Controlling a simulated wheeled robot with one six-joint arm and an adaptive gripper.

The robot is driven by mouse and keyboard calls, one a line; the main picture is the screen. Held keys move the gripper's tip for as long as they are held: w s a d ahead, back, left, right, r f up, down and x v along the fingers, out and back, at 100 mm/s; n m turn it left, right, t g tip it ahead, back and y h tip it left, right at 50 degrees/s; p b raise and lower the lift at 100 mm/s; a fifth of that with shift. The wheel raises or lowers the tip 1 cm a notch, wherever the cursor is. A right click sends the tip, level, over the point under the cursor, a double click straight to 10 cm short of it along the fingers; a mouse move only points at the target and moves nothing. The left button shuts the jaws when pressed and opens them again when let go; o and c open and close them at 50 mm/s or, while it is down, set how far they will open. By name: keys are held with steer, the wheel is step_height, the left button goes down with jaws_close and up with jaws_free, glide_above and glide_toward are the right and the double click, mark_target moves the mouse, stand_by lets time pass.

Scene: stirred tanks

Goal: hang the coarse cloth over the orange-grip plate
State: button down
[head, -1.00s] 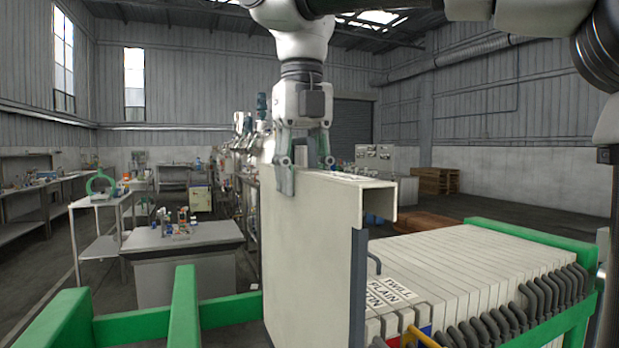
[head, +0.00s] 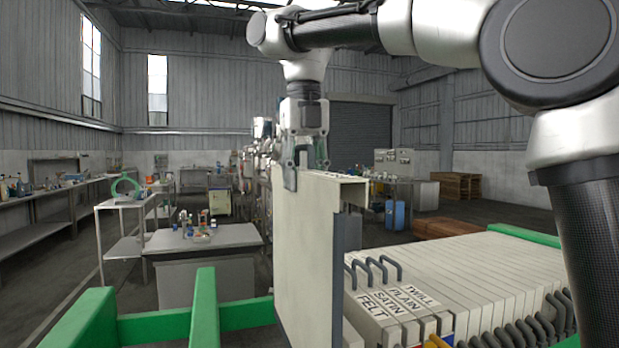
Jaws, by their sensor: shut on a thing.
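My gripper (head: 306,168) is shut on the top of a stiff off-white cloth (head: 305,245), a tall panel folded over like an upside-down U. A dark grey strip runs down its near right edge. It hangs upright left of the row of plates, its lower end out of view. No label on it is readable now, so I cannot tell its weave. An orange-yellow grip (head: 437,342) shows at the bottom edge, mostly cut off; which plate it belongs to is unclear.
Pale plates (head: 480,280) stand packed in a green rack (head: 207,310), with tops labelled FELT, SATIN, PLAIN and TWILL. Dark hooked handles (head: 380,268) rise behind the labels, and others line the right side. The rack is open left of the cloth. A grey bench (head: 205,240) stands behind.

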steer(key=shift+w+a, duration=0.6)
steer(key=shift+w, duration=1.55)
steer(key=shift+w+a, duration=0.65)
steer(key=shift+w, duration=1.5)
steer(key=shift+w+a, duration=0.6)
steer(key=shift+w, duration=1.55)
steer(key=shift+f, duration=12.85)
steer(key=shift+w+d+f, duration=0.1)
steer(key=shift+w+d, duration=0.25)
steer(key=shift+d, duration=0.85)
steer(key=shift+w+d, duration=0.35)
steer(key=shift+d, duration=0.9)
steer(key=shift+w+d+f, duration=0.1)
steer(key=shift+w+d, duration=0.25)
steer(key=shift+d, duration=0.85)
steer(key=shift+f, duration=2.15)
steer(key=c, duration=0.8)
jaws_free()
